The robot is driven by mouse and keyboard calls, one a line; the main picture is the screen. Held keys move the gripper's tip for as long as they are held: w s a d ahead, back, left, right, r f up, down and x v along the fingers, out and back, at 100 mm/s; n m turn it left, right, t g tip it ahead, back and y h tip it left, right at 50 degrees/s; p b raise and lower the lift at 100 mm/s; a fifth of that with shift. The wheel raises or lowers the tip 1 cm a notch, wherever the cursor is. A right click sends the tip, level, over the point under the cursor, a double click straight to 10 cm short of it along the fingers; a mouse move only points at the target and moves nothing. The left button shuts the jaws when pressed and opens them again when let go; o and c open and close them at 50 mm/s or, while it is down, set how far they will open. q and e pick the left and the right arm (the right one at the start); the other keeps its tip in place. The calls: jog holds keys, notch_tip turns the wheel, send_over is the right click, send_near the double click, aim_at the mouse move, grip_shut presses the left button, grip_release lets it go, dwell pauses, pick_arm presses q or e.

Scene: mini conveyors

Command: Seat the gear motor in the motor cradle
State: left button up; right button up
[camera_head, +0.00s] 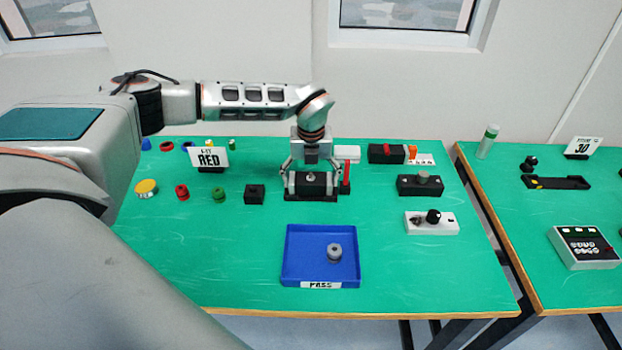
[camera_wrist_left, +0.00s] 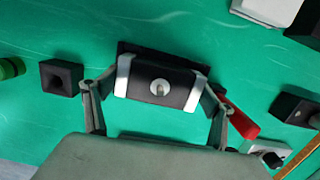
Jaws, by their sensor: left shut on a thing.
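The gear motor (camera_head: 297,184) is a dark block with pale silver ends and a round stub on its face. In the left wrist view the motor (camera_wrist_left: 143,78) lies crosswise between my fingers. My left gripper (camera_head: 310,181) is shut on it, one finger at each silver end; it also shows in the left wrist view (camera_wrist_left: 158,88). The black motor cradle (camera_head: 318,198) is directly under the motor, and its edge shows past the motor in the left wrist view (camera_wrist_left: 150,52). The motor hides most of the cradle. I cannot tell whether the motor touches it. My right gripper is not in view.
A red lever (camera_head: 347,176) stands close beside my gripper's right finger. A small black block (camera_head: 254,194) is to the left. A blue tray (camera_head: 292,258) holding a grey part (camera_head: 334,252) is in front. Black and white boxes stand to the right. The front left of the table is clear.

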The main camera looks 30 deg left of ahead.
aim_at(311, 182)
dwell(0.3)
pick_arm(q)
jog(key=o, duration=1.2)
jog(key=shift+f, duration=0.1)
notch_tip(311, 182, up, 12)
jog(key=s+b, duration=0.1)
jog(key=shift+d, duration=0.45)
jog(key=shift+s, duration=0.1)
